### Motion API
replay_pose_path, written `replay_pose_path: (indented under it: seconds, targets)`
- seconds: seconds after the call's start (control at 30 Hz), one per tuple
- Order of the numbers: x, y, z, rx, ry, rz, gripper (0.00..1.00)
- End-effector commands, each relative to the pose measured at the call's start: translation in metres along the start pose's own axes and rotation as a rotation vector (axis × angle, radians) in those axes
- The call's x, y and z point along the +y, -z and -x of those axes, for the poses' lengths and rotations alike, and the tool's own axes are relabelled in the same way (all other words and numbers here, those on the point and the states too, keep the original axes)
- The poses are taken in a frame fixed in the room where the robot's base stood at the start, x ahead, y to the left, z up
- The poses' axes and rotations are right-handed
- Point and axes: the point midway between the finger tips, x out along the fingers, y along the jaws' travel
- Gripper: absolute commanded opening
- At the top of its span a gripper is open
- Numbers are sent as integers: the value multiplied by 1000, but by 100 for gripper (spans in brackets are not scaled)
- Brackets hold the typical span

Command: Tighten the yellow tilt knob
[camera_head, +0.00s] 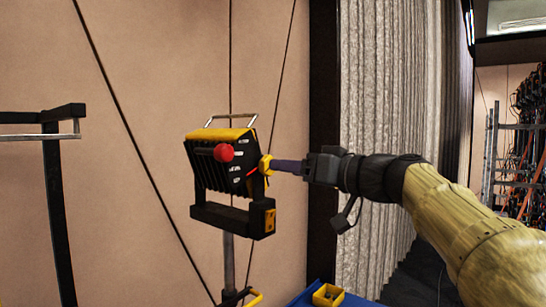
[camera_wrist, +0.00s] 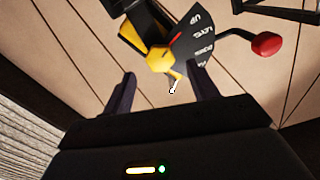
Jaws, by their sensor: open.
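The yellow tilt knob (camera_head: 265,166) is on the right side of a black and yellow lamp head (camera_head: 212,165) on a stand. In the wrist view the knob (camera_wrist: 159,60) has a short lever pointing toward my gripper. Beside it is a black, fan-shaped label plate (camera_wrist: 195,38) with white lettering and a red mark. My gripper (camera_head: 274,166) reaches in from the right with its purple fingers at the knob. In the wrist view my gripper (camera_wrist: 163,78) is open, with the knob's lever between its fingertips and a gap on each side. Finger contact is not visible.
A red ball handle (camera_head: 224,152) sticks out from the lamp head and shows in the wrist view (camera_wrist: 265,44). A blue surface with a small yellow box (camera_head: 327,294) lies below. A black frame (camera_head: 55,190) stands left. Cables hang along the wall behind.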

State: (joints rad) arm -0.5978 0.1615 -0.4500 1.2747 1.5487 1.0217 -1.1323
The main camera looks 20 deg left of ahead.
Motion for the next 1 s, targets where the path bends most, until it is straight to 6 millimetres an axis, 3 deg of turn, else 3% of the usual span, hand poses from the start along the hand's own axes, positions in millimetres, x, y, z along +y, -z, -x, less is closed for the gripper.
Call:
replay_pose_path:
  seconds: [0.1, 0.3, 0.67, 0.9, 1.0]
  targets:
    - [-1, 3, -22, -3, 1, -1, 59]
    - [-1, 2, -48, -1, 1, 0, 59]
    - [0, 0, -54, 1, 0, 1, 59]
    - [0, 0, -54, 1, 0, 1, 14]
    - [0, 0, -53, 1, 0, 0, 14]
